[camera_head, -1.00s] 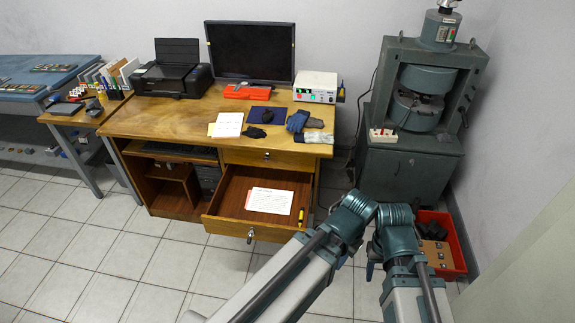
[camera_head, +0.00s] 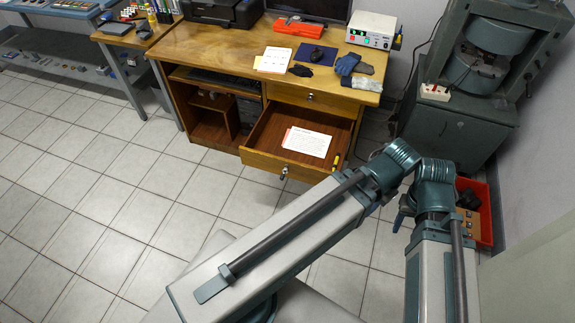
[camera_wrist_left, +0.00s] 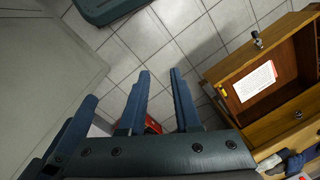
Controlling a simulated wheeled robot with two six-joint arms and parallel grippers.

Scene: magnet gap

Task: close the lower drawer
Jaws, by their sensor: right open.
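The lower drawer (camera_head: 263,160) of the wooden desk is pulled out in the head view. Its front has a metal knob (camera_head: 284,173), and a paper with red edging (camera_head: 307,142) and a yellow marker (camera_head: 336,162) lie inside. The open lower drawer (camera_wrist_left: 225,66) is also at the right of the left wrist view, its knob (camera_wrist_left: 257,41) facing up. My left gripper (camera_wrist_left: 160,95) has its fingers apart with floor between them, clear of the drawer. My right gripper (camera_head: 403,212) is mostly hidden by the arms, right of the drawer and apart from it; its jaws are open.
The upper drawer (camera_head: 312,100) is shut. The desk top (camera_head: 215,52) carries a printer, gloves and a power supply. A grey-green press (camera_head: 462,120) and a red crate (camera_head: 483,225) stand to the right. Tiled floor (camera_head: 130,190) is free before the desk.

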